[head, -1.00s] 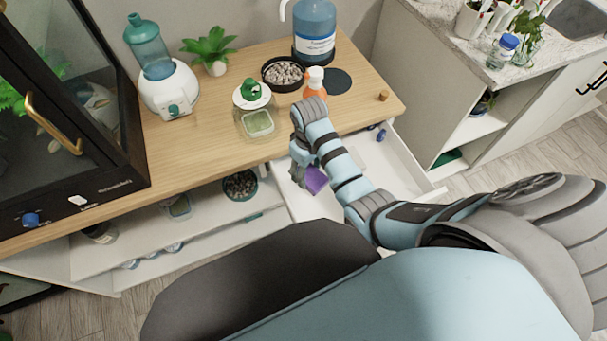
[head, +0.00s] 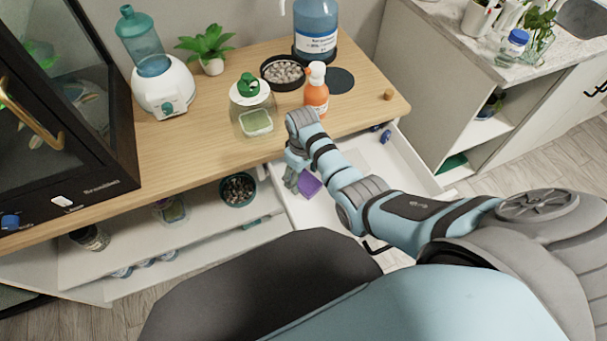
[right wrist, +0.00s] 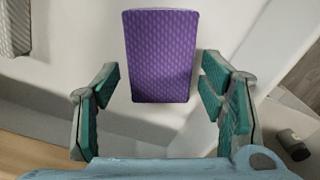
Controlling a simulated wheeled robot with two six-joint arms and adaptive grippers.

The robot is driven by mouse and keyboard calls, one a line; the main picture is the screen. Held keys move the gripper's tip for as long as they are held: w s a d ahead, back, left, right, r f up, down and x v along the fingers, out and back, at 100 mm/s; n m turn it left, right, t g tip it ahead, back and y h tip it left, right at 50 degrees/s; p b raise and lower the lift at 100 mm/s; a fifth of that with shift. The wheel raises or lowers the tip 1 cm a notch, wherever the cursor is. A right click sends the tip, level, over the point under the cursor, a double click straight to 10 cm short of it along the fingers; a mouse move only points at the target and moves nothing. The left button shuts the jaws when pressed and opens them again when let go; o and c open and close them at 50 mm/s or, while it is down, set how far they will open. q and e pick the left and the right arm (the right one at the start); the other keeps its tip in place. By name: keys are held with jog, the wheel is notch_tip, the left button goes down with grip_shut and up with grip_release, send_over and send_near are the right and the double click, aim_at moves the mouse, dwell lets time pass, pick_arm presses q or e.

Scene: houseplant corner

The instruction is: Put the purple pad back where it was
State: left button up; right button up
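The purple pad (head: 310,186) is at the left part of the open white drawer (head: 345,203), under my right gripper (head: 293,180). In the right wrist view the pad (right wrist: 162,55) shows its textured face against a white surface. It lies ahead of and between the two spread, teal-padded fingers of my right gripper (right wrist: 160,88). There is a clear gap on each side, so the gripper is open and not holding it. In the head view the gripper partly hides the pad. My left gripper is not in view.
A blue item (head: 385,136) lies in the drawer's right part. A gravel pot (head: 238,190) sits on the shelf at left.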

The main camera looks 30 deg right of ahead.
aim_at(303, 179)
notch_tip(303, 179, up, 12)
jog(key=p, duration=0.5)
dwell(0.5)
